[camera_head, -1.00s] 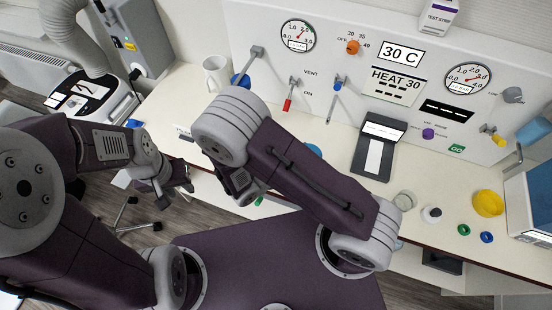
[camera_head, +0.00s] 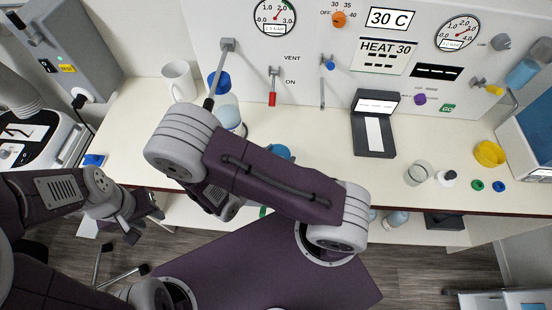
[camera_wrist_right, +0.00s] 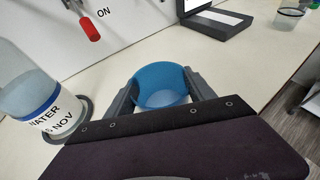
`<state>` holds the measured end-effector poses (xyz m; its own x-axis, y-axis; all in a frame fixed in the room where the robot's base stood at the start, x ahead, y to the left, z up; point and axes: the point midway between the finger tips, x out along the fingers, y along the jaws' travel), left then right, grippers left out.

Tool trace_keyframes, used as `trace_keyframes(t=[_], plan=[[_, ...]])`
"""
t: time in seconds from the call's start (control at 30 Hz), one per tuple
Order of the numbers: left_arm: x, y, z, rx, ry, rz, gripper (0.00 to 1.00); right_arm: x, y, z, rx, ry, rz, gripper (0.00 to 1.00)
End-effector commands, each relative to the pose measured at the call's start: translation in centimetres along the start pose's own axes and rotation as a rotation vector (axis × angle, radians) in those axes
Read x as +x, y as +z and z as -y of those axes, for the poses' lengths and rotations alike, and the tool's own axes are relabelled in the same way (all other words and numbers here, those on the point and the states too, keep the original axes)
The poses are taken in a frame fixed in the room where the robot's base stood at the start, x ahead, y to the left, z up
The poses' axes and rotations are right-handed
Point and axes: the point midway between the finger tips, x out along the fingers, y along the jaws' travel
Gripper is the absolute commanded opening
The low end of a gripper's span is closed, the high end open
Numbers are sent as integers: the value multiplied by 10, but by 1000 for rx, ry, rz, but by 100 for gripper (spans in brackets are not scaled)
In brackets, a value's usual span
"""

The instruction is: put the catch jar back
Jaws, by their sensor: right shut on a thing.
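A blue round jar, which I take to be the catch jar, sits between the fingers of my right gripper (camera_wrist_right: 161,92) in the right wrist view. The jar (camera_wrist_right: 160,72) is low over or on the counter; I cannot tell which. In the head view only part of the blue jar (camera_head: 280,151) shows past my right arm, and that gripper's fingers are hidden. My left gripper (camera_head: 142,222) is off the counter's front edge at the left, its fingers apart and empty.
A water bottle (camera_wrist_right: 28,88) stands left of my right gripper, by a dark ring. A white mug (camera_head: 179,82) stands behind. A dark scale-like device (camera_head: 374,125), clear jar (camera_head: 418,172) and yellow dish (camera_head: 489,153) are to the right. The panel (camera_head: 310,50) has protruding levers.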

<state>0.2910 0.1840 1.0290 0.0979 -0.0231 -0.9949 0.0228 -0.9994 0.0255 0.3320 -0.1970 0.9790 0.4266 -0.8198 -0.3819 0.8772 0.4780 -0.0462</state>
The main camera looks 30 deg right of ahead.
Motion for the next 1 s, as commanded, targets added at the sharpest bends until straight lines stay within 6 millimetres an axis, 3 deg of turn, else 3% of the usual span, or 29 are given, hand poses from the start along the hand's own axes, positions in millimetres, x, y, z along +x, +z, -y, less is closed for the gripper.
trace_keyframes(t=[0.2,0.23,0.3,0.7,1.0], plan=[[2,0,0,0,0,-1,36,1,-2,0,0,0,1,0],[2,0,0,0,0,-1,36,1,-2,0,0,0,1,65],[1,0,0,0,0,0,36,0,-1,0,0,0,1,84],[-2,0,0,0,0,-1,36,-4,2,-1,1,3,1,84],[3,0,0,0,0,0,36,-66,0,-2,4,9,-2,84]])
